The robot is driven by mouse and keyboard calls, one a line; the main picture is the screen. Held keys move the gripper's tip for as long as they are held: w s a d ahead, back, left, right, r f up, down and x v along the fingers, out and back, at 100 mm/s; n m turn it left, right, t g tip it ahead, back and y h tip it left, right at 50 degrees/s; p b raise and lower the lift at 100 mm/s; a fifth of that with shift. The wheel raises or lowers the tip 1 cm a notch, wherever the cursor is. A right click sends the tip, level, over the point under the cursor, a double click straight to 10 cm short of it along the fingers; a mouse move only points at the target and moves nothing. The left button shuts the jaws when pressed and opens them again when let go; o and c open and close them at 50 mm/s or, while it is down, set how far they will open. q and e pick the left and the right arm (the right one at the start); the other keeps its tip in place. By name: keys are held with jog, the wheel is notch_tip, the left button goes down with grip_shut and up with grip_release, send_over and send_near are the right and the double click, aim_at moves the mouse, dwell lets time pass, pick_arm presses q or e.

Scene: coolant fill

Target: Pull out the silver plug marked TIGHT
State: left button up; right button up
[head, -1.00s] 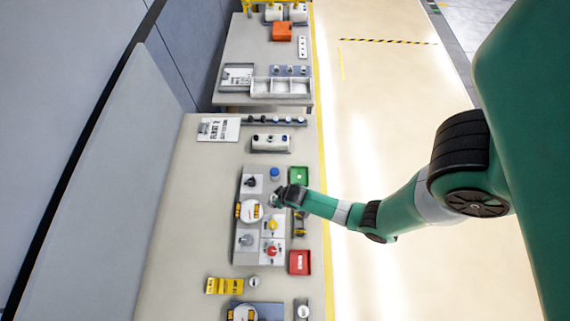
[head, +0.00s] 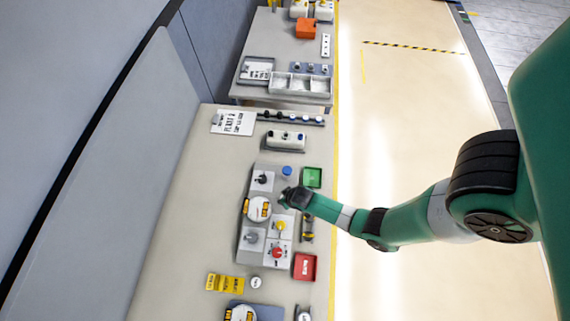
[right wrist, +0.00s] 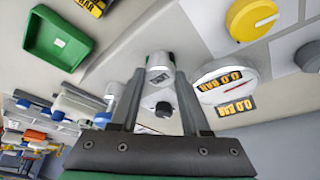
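A silver plug (right wrist: 160,62) with a small dark label shows in the right wrist view; the label is too small to read. My right gripper (right wrist: 161,78) has its two fingers on either side of the plug, with a narrow gap seeming to show at each side. In the head view my right gripper (head: 287,197) is over the right edge of the grey panel (head: 245,243) and hides the plug there. My left gripper is not in view.
Near the gripper are a white gauge (head: 258,209), a black knob (head: 262,179), a yellow knob (head: 280,226), a red knob (head: 277,252) and a blue cap (head: 287,171). A green tray (head: 312,177) and a red tray (head: 305,267) lie right of the panel.

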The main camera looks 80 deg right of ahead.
grip_shut()
grip_release()
jog(key=c, duration=0.4)
jog(key=shift+r, duration=0.25)
grip_shut()
jog(key=shift+p, duration=0.3)
jog(key=shift+r, duration=0.25)
jog(key=shift+r+p, duration=1.2)
jog(key=shift+p, duration=0.1)
jog(key=shift+r, duration=0.9)
